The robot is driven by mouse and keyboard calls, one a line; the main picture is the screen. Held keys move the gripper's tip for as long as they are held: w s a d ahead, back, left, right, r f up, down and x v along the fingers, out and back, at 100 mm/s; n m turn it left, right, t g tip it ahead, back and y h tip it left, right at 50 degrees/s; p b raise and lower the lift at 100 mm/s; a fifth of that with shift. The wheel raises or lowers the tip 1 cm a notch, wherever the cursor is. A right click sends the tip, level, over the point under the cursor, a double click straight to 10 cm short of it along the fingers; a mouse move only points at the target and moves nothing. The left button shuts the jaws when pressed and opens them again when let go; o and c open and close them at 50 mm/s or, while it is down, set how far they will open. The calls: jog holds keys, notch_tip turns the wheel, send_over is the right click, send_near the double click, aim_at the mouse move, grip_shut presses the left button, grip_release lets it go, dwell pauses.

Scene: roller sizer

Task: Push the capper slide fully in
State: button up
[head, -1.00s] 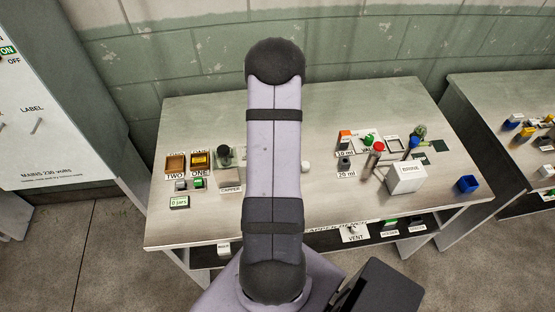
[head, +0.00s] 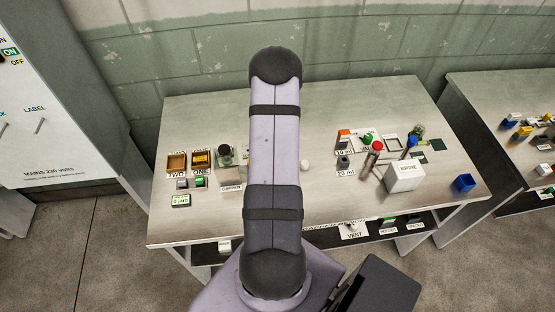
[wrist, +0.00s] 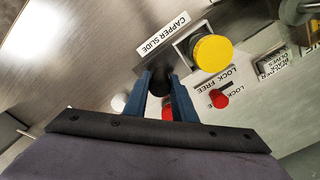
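The white CAPPER SLIDE label (wrist: 163,34) shows at the top of the wrist view. Below it a dark rounded part (wrist: 160,80) lies at the tips of my gripper (wrist: 160,76). It looks like the slide's knob, but how far in the slide stands cannot be told. My gripper's two blue fingers are apart, with the dark part filling the gap at their tips; whether they press on it is unclear. In the head view the CAPPER label (head: 230,188) is on the bench left of my arm, which hides the gripper.
A yellow round knob (wrist: 212,52) stands close right of the fingers. A small red knob (wrist: 219,99) sits by the LOCK and FREE labels. A red part (wrist: 168,112) shows between the fingers. The white DRIVE box (head: 405,177) stands on the bench's right.

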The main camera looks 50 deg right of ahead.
jog(key=w+a+b, duration=0.1)
jog(key=w+a, duration=0.5)
jog(key=shift+w+a, duration=0.3)
jog(key=shift+w, duration=0.05)
grip_shut()
jog(key=o, duration=1)
grip_release()
